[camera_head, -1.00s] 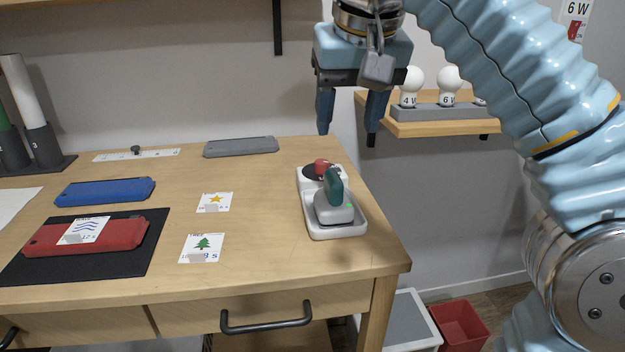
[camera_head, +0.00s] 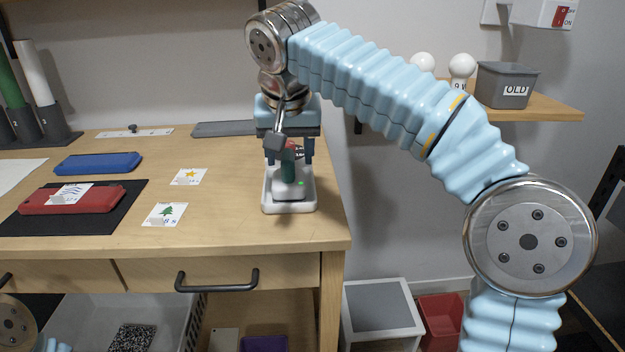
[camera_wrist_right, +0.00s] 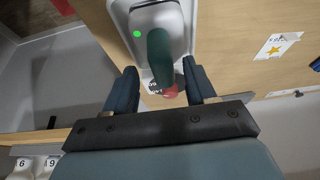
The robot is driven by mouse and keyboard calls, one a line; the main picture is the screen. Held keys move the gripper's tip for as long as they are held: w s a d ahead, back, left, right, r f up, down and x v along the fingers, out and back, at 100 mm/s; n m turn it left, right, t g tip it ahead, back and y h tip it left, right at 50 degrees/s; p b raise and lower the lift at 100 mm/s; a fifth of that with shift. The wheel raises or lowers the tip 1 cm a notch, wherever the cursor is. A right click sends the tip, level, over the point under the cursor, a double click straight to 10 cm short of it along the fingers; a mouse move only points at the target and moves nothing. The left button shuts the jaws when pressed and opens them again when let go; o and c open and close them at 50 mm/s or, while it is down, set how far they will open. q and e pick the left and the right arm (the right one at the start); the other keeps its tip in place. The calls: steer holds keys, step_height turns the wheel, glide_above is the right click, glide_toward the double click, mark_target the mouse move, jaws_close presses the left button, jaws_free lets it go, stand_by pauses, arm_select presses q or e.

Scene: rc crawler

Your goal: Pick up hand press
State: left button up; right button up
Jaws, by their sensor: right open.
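The hand press (camera_head: 291,189) has a pale grey body with a green light and a dark teal upright handle. It sits on a white base (camera_head: 267,204) near the right end of the table. In the right wrist view the press (camera_wrist_right: 150,18) is at the top, its handle reaching down between the fingers. My right gripper (camera_head: 289,159) is open, just above and behind the press, with fingers on either side of the handle (camera_wrist_right: 158,58); visible gaps remain, so it is not gripped. My left gripper is out of view.
Star (camera_head: 189,177) and tree (camera_head: 164,214) cards lie left of the press. A red case (camera_head: 110,199) on a black mat and a blue case (camera_head: 97,163) are farther left. The table's right edge is close. A wall shelf (camera_head: 550,109) holds bulbs and a grey box.

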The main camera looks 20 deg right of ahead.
steer(key=shift+w+a+f, duration=0.15)
steer(key=shift+w+f, duration=0.05)
steer(key=shift+f, duration=0.35)
steer(key=c, duration=1)
jaws_close()
steer(key=shift+r, duration=0.25)
